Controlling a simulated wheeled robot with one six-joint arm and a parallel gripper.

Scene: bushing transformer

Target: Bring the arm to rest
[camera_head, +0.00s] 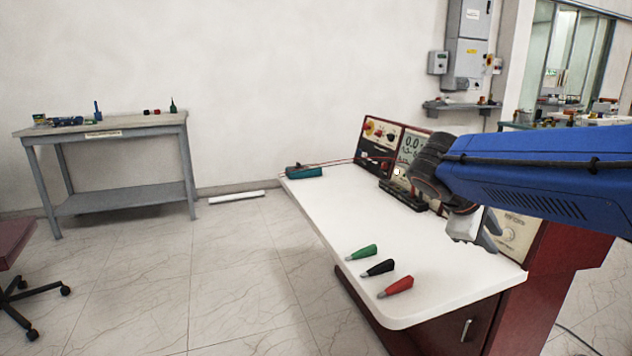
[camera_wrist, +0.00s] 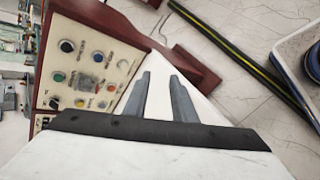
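My blue arm (camera_head: 540,165) reaches in from the right in the head view, over the white-topped bench (camera_head: 330,215). My gripper (camera_head: 488,240) hangs below the dark wrist joint, above the right side of the bench, near the control panel. In the wrist view my gripper (camera_wrist: 162,76) shows two grey fingers standing apart. Only the white bench top shows between them, so it is open and empty. Its height above the bench is hard to tell.
Green (camera_head: 362,252), black (camera_head: 379,268) and red (camera_head: 396,287) cone-shaped bushings lie near the bench's front edge. Instrument panels (camera_head: 380,135) line its back. A teal device (camera_head: 303,172) sits at the far corner.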

